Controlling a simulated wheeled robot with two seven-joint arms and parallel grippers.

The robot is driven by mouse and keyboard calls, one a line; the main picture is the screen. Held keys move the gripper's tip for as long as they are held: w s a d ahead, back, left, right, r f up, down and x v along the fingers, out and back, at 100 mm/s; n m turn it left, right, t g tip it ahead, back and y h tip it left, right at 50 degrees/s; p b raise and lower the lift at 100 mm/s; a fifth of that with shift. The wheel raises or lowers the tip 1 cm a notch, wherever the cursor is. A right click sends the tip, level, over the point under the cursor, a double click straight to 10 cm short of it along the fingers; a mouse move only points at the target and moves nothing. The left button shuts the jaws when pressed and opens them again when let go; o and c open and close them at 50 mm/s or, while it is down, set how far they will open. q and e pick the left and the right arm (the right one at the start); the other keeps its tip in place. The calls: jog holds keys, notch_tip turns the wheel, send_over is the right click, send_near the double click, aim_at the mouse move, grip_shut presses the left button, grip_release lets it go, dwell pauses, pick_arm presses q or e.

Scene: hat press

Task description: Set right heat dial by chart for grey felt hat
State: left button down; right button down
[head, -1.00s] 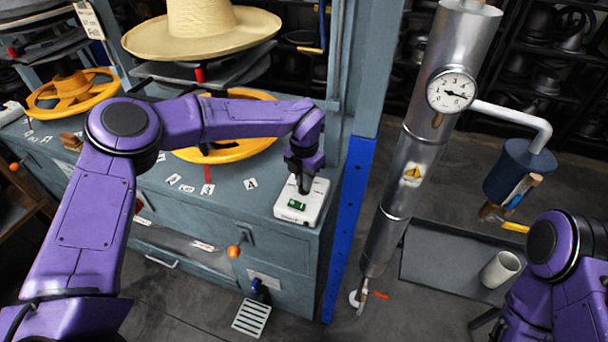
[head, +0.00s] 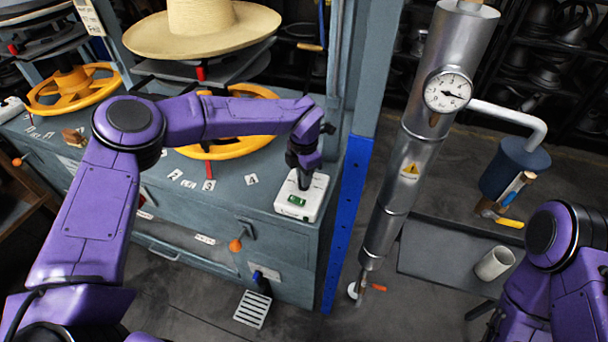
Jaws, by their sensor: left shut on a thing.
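A white box with a small green display (head: 298,201) sits on the right front corner of the grey-blue press bench. My left gripper (head: 304,184) points down onto the top of this box and is shut on a dark part there, which looks like its dial. The fingers hide most of the dial, so its setting cannot be read. A straw-coloured hat (head: 203,32) rests on the press behind. A pale hanging tag (head: 90,17) at the upper left is too small to read. No grey felt hat is clearly seen. My right gripper is out of view.
Yellow handwheels (head: 238,143) stand behind my left arm. Number cards (head: 208,185) lie along the bench top. A steel cylinder with a gauge (head: 447,90) rises right of the blue post (head: 347,225). A white cup (head: 494,263) stands at the lower right.

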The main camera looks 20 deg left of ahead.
pick_arm(q)
jog(key=shift+r, duration=0.1)
jog(key=c, duration=1.2)
grip_release()
jog(key=shift+o, duration=0.2)
notch_tip(320, 180, up, 10)
jog(key=b, duration=0.2)
jog(key=shift+r, duration=0.25)
jog(key=shift+a, duration=0.1)
